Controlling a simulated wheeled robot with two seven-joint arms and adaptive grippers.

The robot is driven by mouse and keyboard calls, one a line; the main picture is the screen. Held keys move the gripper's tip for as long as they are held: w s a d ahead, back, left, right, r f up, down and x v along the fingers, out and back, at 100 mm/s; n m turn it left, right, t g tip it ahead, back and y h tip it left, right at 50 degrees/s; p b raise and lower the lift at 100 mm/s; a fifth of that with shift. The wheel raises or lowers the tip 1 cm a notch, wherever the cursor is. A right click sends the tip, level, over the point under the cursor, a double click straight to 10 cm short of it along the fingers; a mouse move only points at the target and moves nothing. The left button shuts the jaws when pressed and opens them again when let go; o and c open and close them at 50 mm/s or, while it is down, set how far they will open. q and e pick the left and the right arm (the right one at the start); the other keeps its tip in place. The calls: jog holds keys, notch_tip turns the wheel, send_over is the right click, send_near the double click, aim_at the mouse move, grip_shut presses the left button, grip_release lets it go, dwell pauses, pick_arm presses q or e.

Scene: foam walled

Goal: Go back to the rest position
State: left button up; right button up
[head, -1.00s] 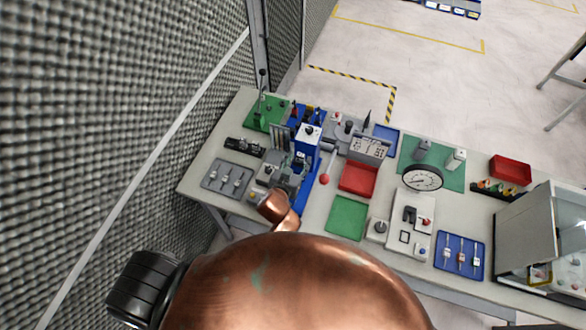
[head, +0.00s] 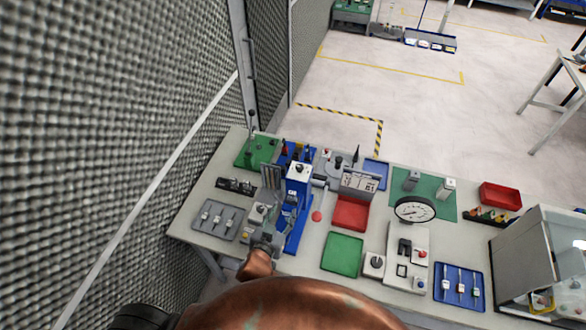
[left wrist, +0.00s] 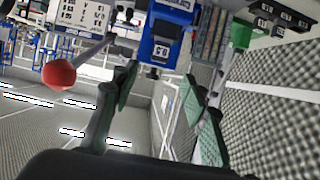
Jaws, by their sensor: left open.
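My left arm's copper links (head: 285,305) come in at the bottom of the head view. My left gripper (head: 266,238) is at the bench's near left part, by the blue press-like device (head: 297,195); it is small and partly hidden there. In the left wrist view the gripper (left wrist: 162,98) shows two green-padded fingers spread apart with nothing between them. The blue device (left wrist: 170,35), marked 0.5, is beyond the fingertips, and its lever's red ball (left wrist: 59,75) is to their left. My right gripper is not in view.
The workbench (head: 305,262) carries a grey tray (head: 228,224), a red tray (head: 350,213), a green tray (head: 342,254), a dial gauge (head: 415,209) and a blue tray (head: 459,297). A grey textured wall (head: 90,130) rises close on the left. Open floor (head: 400,110) lies behind the bench.

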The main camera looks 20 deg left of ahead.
pick_arm(q)
jog(key=s+a+f+n+g+y, duration=0.1)
jog(key=s+a+f+g, duration=0.25)
jog(key=s+a, duration=0.2)
jog(key=s+a+f+g+y, duration=0.1)
jog(key=s+a+f+g, duration=0.1)
jog(key=s+a+f, duration=0.35)
jog(key=s+a+f+g, duration=0.1)
jog(key=s+a+g, duration=0.1)
jog(key=s+a, duration=0.3)
jog(key=s+a+f+g, duration=0.1)
jog(key=s+a+g, duration=0.1)
jog(key=s, duration=0.5)
notch_tip(320, 180, down, 38)
jog(key=d+r+m+g+h+b, duration=0.1)
jog(key=g+b, duration=0.1)
jog(key=b, duration=0.7)
jog(key=s+f+b, duration=0.4)
jog(key=s+f, duration=0.6)
jog(key=f, duration=0.4)
jog(key=s+f+m+g+b, duration=0.1)
jog(key=s+f+b, duration=0.4)
jog(key=s+f, duration=0.6)
notch_tip(320, 180, down, 4)
jog(key=shift+d+r, duration=0.15)
jog(key=shift+r, duration=0.05)
